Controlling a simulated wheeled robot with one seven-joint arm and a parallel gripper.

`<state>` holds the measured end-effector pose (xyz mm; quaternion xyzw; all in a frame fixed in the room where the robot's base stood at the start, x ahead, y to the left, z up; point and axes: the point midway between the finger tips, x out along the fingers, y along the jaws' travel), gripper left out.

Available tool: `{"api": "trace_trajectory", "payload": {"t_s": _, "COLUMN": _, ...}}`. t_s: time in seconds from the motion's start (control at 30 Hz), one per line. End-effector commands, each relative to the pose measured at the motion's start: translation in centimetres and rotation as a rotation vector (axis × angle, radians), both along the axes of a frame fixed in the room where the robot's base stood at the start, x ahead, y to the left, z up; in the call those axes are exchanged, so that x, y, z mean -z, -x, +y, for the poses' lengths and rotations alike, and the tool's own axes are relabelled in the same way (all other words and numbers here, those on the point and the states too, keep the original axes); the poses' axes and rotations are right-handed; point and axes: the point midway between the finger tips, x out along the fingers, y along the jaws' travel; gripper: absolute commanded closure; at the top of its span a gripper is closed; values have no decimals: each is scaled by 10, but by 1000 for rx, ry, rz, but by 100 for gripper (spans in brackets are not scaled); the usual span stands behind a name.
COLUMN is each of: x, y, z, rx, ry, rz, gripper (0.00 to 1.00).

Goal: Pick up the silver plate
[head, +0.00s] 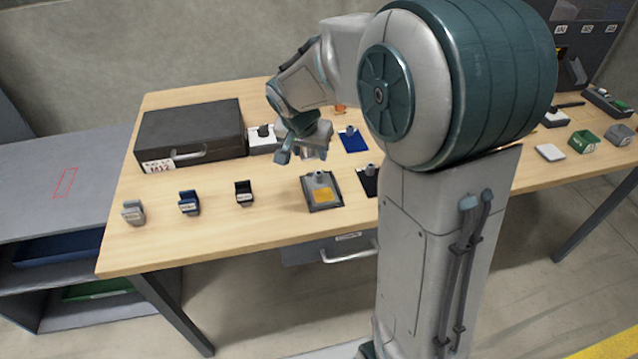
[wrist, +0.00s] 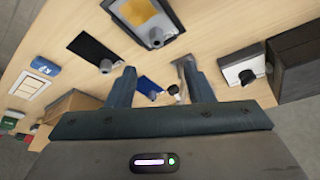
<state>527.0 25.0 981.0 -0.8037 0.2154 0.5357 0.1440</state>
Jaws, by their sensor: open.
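A silver-grey plate (head: 311,204) with an orange patch and a grey knob lies flat near the table's front edge. It also shows at the top of the wrist view (wrist: 177,33), partly cut off by the frame. My gripper (head: 303,147) is open over the table, behind the plate and apart from it. In the wrist view its two fingers (wrist: 157,68) are spread with nothing held between them. A small knobbed item (wrist: 173,91) shows beyond the right finger, partly hidden.
A black plate (head: 369,187) lies right of the silver one, a blue plate (head: 355,144) behind, and a white plate (head: 259,147) beside a dark case (head: 190,125). Several small holders, including a black one (head: 244,194), stand to the left. Bare wood lies between them.

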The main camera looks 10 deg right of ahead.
Motion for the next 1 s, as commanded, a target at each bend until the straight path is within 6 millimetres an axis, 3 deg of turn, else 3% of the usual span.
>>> {"api": "trace_trajectory", "payload": {"t_s": 0.3, "x": 56, "y": -19, "z": -12, "rx": 0, "ry": 0, "rz": 5, "gripper": 53}}
{"api": "trace_trajectory", "payload": {"t_s": 0.57, "x": 74, "y": -24, "z": -16, "rx": 0, "ry": 0, "rz": 4, "gripper": 53}}
{"api": "trace_trajectory", "payload": {"t_s": 0.8, "x": 106, "y": -30, "z": -25, "rx": 0, "ry": -1, "rz": 5, "gripper": 53}}
{"api": "trace_trajectory", "payload": {"t_s": 1.0, "x": 119, "y": -36, "z": -27, "rx": -1, "ry": -1, "rz": 2, "gripper": 53}}
